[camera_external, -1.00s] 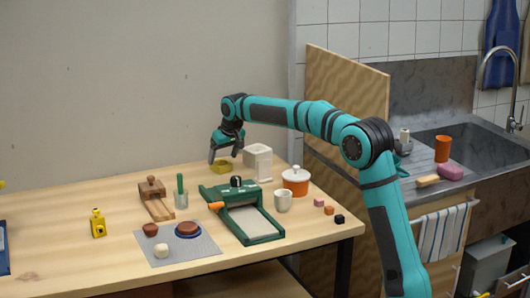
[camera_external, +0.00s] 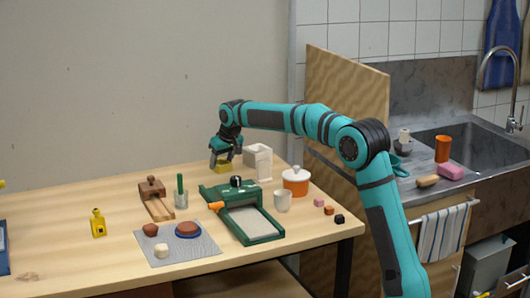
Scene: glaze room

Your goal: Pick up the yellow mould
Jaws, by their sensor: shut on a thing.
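The yellow mould (camera_external: 222,168) is a small yellow block-like piece at the back of the wooden table, left of a pale grey box. My gripper (camera_external: 222,161) reaches down from above and is shut on the yellow mould. Its fingers cover the upper part of the mould. The mould is at or very close to the table top; I cannot tell whether it touches it.
Close right of the mould stand a grey box (camera_external: 256,156) and a white block-shaped vessel (camera_external: 264,165). In front are a green press (camera_external: 250,220), a glass with a green tool (camera_external: 181,198) and a wooden tool (camera_external: 154,198). An orange pot (camera_external: 296,184) stands right.

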